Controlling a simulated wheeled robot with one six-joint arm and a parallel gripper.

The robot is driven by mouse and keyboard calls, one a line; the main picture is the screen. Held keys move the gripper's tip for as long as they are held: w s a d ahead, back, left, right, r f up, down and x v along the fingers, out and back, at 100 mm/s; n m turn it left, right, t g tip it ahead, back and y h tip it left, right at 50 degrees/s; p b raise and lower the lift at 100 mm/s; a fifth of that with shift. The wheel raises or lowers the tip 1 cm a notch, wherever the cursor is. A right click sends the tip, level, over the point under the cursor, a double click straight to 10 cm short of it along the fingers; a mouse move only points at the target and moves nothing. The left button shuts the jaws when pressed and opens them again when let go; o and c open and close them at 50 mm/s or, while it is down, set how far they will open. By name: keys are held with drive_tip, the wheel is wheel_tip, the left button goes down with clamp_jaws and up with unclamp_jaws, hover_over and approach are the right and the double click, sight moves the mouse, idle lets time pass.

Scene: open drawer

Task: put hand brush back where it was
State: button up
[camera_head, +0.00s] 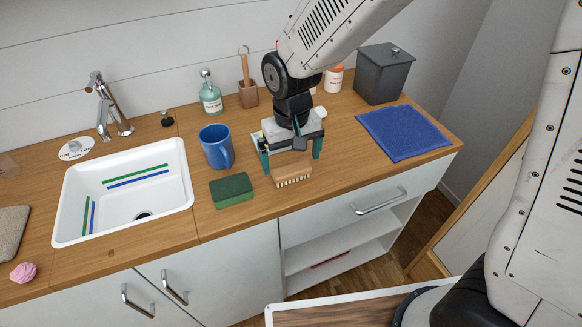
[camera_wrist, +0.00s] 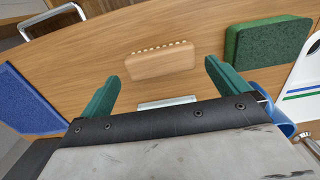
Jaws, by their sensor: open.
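The hand brush (camera_head: 291,174) has a light wooden back and pale bristles and lies on the wooden counter near its front edge. In the wrist view the brush (camera_wrist: 160,61) lies ahead of the fingertips, roughly centred between them. My gripper (camera_head: 290,160) has green fingers, points down over the counter just behind the brush, and is open and empty. In the wrist view my gripper (camera_wrist: 160,75) shows both fingers wide apart, with the brush not held.
A green sponge (camera_head: 231,190) and a blue mug (camera_head: 216,146) stand left of the brush. The white sink (camera_head: 70,200) is further left. A blue cloth (camera_head: 402,132) and grey canister (camera_head: 383,74) are on the right. A soap bottle (camera_head: 210,92) stands behind. The drawer (camera_head: 350,215) below looks closed.

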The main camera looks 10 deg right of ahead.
sight(291, 168)
wheel_tip(291, 168, up, 8)
drive_tip(key=s+d+r+m, duration=0.1)
drive_tip(key=s+d+r, duration=0.25)
drive_tip(key=d, duration=0.25)
drive_tip(key=s+d+r, duration=0.3)
drive_tip(key=d+r, duration=0.1)
drive_tip(key=d, duration=0.2)
drive_tip(key=s+d+r+m, duration=0.1)
drive_tip(key=s+d, duration=0.3)
drive_tip(key=s, duration=0.2)
drive_tip(key=s+d+m+t, duration=0.1)
drive_tip(key=s+d, duration=0.4)
drive_tip(key=s, duration=0.2)
drive_tip(key=shift+s+r, duration=0.3)
drive_tip(key=shift+r, duration=0.1)
